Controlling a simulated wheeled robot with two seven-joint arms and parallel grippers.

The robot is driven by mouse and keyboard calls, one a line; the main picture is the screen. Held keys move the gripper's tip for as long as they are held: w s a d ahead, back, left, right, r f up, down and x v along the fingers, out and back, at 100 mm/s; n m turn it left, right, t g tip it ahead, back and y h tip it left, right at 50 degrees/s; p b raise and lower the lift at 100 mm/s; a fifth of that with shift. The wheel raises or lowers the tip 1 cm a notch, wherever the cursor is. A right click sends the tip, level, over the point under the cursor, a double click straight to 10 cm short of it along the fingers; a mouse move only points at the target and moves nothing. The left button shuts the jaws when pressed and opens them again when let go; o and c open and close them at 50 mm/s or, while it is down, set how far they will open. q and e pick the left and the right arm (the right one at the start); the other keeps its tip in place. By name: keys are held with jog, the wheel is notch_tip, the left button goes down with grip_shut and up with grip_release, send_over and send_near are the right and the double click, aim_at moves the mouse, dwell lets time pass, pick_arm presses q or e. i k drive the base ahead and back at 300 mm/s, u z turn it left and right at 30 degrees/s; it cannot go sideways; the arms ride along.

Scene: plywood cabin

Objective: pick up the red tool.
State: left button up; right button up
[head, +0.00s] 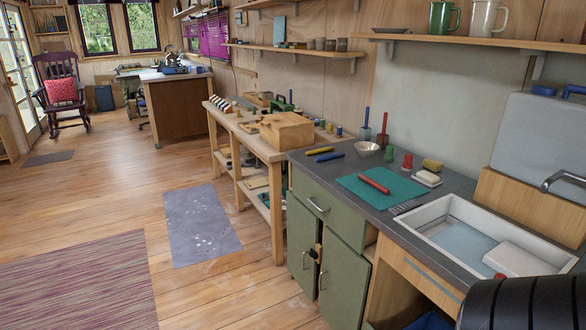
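A red tool (374,184), slim like a pen or handle, lies on a teal mat (351,192) on the dark grey counter. It lies at a slant, and nothing covers it. Another item with a red handle (384,123) stands upright at the back of the counter, beside a blue-handled one (366,117). Neither of my grippers shows in the head view.
Right of the mat is a white sink (452,206) with a white block (515,259) in it. A white bowl (367,149), a yellow tool (320,151) and a blue tool (330,157) lie behind the mat. A wooden box (287,130) stands left. Below are green cupboard doors (343,284).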

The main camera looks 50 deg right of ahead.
aim_at(369, 181)
jog(key=z, duration=0.15)
jog(key=i, duration=1.95)
jog(key=z, duration=0.85)
